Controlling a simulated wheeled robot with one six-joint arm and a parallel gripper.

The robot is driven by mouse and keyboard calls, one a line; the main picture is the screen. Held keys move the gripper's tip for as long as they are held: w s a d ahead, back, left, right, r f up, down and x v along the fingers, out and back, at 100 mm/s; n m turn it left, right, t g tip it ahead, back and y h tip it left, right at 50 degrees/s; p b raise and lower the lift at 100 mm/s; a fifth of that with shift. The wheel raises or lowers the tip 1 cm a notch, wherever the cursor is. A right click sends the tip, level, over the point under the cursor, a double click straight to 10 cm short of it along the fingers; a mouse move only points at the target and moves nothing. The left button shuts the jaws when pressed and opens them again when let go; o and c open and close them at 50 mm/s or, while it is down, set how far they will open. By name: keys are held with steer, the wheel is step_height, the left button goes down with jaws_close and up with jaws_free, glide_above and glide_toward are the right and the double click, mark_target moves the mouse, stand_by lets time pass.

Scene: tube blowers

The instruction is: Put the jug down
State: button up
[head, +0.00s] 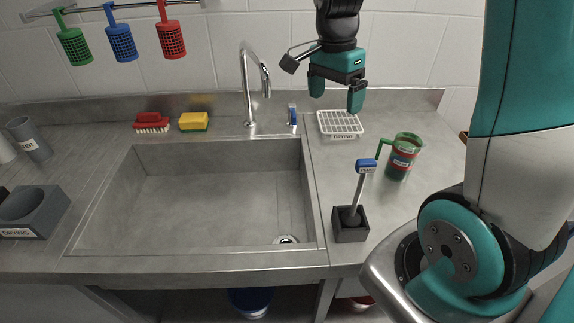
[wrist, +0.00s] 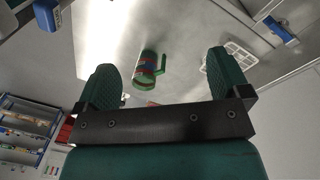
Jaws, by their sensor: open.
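A green jug (head: 402,157) with a red and white label band and a side handle stands upright on the counter, right of the sink. It also shows in the wrist view (wrist: 145,70), beyond and between the fingers, apart from them. My gripper (head: 336,96) is open and empty, above the back of the counter near the white drying rack (head: 340,124). The jug is to the right of and nearer the front than my gripper. The wrist view shows both fingers (wrist: 165,75) spread with nothing between their tips.
A steel sink (head: 200,190) with a tap (head: 247,85) lies left of the jug. A dark holder (head: 350,229) with a blue-topped brush (head: 364,170) stands near the front. A red brush (head: 151,122) and yellow sponge (head: 194,121) lie behind the sink. Counter behind the jug is clear.

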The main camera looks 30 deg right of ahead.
steer(key=s+a+r+n+y, duration=0.2)
steer(key=s+a+n, duration=0.6)
steer(key=a+n, duration=0.3)
steer(key=s+a+r+n+t+y, duration=0.1)
steer(key=s+a+r+n+y, duration=0.1)
steer(key=s+a+n, duration=0.7)
steer(key=a+n, duration=0.2)
steer(key=n, duration=0.1)
steer(key=shift+a+n, duration=0.2)
steer(key=shift+n, duration=0.1)
steer(key=shift+o, duration=0.4)
